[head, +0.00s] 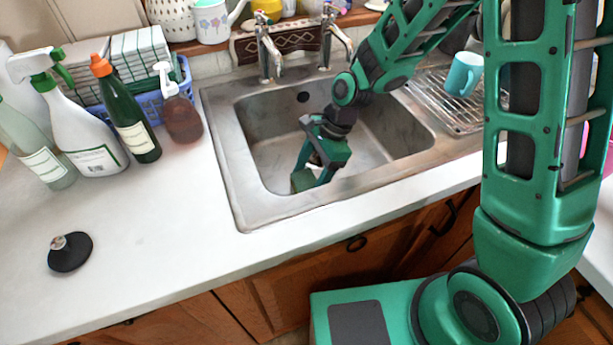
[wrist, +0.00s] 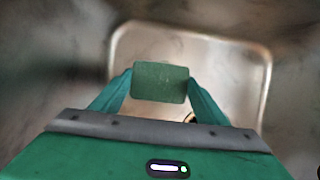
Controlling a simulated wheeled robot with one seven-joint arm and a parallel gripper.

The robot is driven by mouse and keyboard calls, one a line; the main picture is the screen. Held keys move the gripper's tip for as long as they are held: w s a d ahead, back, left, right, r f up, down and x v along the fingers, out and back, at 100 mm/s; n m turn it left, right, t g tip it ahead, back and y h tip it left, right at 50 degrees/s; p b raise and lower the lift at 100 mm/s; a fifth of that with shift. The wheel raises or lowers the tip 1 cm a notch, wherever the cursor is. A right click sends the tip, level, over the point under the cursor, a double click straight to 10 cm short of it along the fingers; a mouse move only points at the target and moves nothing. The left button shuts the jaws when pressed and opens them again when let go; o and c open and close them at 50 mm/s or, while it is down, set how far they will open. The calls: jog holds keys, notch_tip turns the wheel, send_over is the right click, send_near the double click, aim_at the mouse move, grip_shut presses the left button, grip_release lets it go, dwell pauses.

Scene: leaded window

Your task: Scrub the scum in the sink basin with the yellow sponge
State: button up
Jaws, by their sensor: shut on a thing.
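My gripper (head: 316,172) reaches down into the steel sink basin (head: 268,130). Its fingers are shut on a green block-like pad (wrist: 160,82), which sits between the fingertips in the wrist view. The pad also shows low in the basin, near its front left side, in the head view (head: 302,181). I see only green on it, no yellow face; it may be the sponge's scouring side. I cannot tell whether it touches the basin floor. No distinct scum patch can be made out; the basin floor looks pale and grey.
Two taps (head: 266,52) stand behind the basin. Several bottles, including a green one (head: 128,115), stand left on the counter, beside a blue basket (head: 150,106). A black stopper (head: 70,252) lies front left. A teal mug (head: 464,75) stands on the drying rack at right.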

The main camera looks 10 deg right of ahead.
jog(key=shift+f, duration=0.6)
dwell(0.4)
jog(key=shift+d, duration=0.1)
